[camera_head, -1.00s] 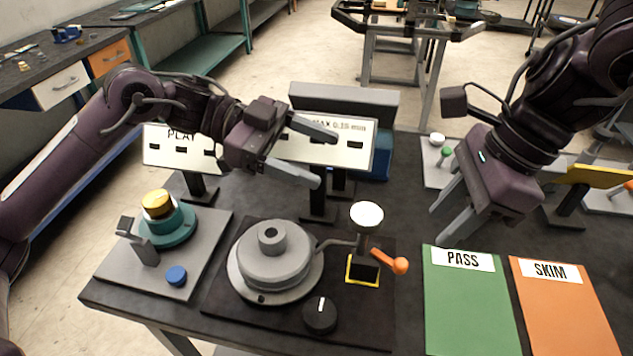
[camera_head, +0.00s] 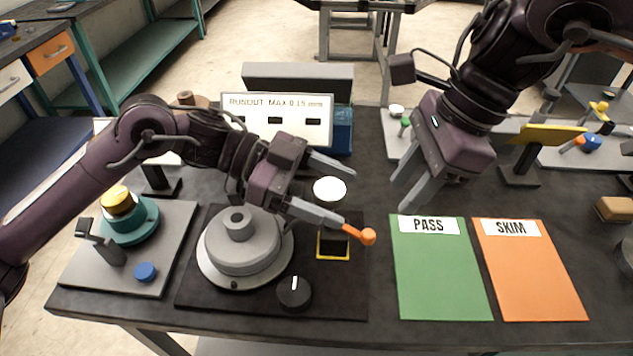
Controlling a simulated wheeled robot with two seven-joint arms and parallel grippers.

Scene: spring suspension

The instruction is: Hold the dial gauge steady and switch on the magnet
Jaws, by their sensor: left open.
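The dial gauge (camera_head: 330,188), with a round white face, stands upright on a small black magnet base (camera_head: 333,245) with a yellow outline. An orange-knobbed lever (camera_head: 368,236) shows at the base's right. My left gripper (camera_head: 345,197) is open. Its two fingers lie on either side of the gauge's face in the picture, one behind and one in front. The front finger hides the gauge's stem and part of the lever. I cannot tell whether either finger touches. My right gripper (camera_head: 399,197) is open and empty, right of the gauge, above the table near the green PASS mat (camera_head: 440,275).
A grey stepped disc (camera_head: 243,250) sits on a dark plate beside the gauge, with a black knob (camera_head: 294,291) in front. A teal fixture (camera_head: 130,222) stands at left. A RUNOUT sign (camera_head: 277,118) stands behind. The orange SKIM mat (camera_head: 530,275) lies at right.

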